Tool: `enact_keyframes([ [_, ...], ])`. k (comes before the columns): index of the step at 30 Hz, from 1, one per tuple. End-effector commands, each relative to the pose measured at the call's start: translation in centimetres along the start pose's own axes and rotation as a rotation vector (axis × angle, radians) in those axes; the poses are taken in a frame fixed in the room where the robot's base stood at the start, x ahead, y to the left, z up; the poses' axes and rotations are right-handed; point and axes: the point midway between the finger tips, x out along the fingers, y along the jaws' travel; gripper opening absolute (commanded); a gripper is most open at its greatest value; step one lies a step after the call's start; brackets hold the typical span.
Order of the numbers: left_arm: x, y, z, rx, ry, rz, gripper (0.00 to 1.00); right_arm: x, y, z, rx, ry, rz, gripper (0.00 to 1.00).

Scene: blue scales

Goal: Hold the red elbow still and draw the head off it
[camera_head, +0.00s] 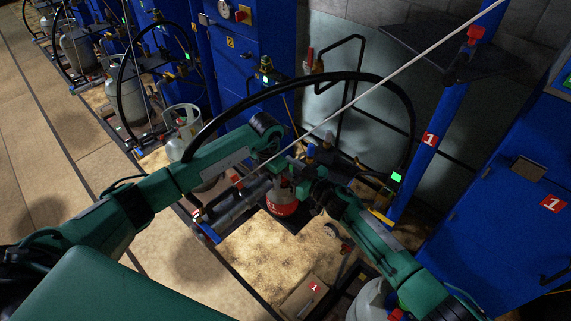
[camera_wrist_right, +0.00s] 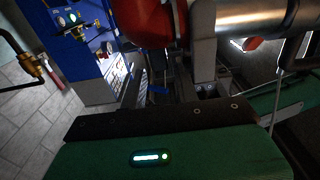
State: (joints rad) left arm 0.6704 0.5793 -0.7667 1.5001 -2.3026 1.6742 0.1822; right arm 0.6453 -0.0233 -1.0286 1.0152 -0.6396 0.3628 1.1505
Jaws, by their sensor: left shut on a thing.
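My left gripper (camera_head: 287,166) is at the end of the green arm from the left, above a red-banded cylinder (camera_head: 283,206). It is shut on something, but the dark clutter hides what. My right gripper (camera_head: 316,182) is close beside it, and its jaws do not show clearly. The right wrist view shows a rounded red piece (camera_wrist_right: 145,20) at the top and a shiny metal cylinder (camera_wrist_right: 252,15) to its right. I cannot tell for certain which parts are the red elbow and the head.
A black hose (camera_head: 335,75) arches over both arms. A blue post (camera_head: 435,135) and a blue cabinet (camera_head: 515,195) stand right. A grey tube (camera_head: 232,208) lies left of the cylinder. A grey cylinder (camera_head: 183,130) stands farther back. The tan floor at left is clear.

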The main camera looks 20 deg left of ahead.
Motion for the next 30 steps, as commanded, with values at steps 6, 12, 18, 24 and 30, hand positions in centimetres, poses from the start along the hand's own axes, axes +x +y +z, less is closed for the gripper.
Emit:
enact_keyframes([
  [6, -0.09, 0.07, 0.06, -0.001, -0.002, 0.001, 0.0, 1.24, -0.01, -0.02, 0.001, 0.0, 0.001, 0.31],
  [12, -0.1, 0.07, 0.06, -0.001, -0.002, 0.001, 0.0, 1.34, 0.0, -0.02, 0.001, 0.0, 0.0, 0.31],
  [18, -0.1, 0.07, 0.06, -0.001, -0.002, 0.001, 0.0, 1.33, -0.02, -0.01, 0.001, 0.0, 0.0, 0.11],
  [24, -0.1, 0.07, 0.06, -0.001, -0.002, 0.001, 0.0, 1.33, -0.02, 0.0, 0.001, 0.0, 0.0, 0.0],
  [30, -0.1, 0.07, 0.06, -0.001, -0.002, 0.001, 0.0, 1.32, -0.02, 0.0, 0.001, -0.001, 0.0, 0.0],
])
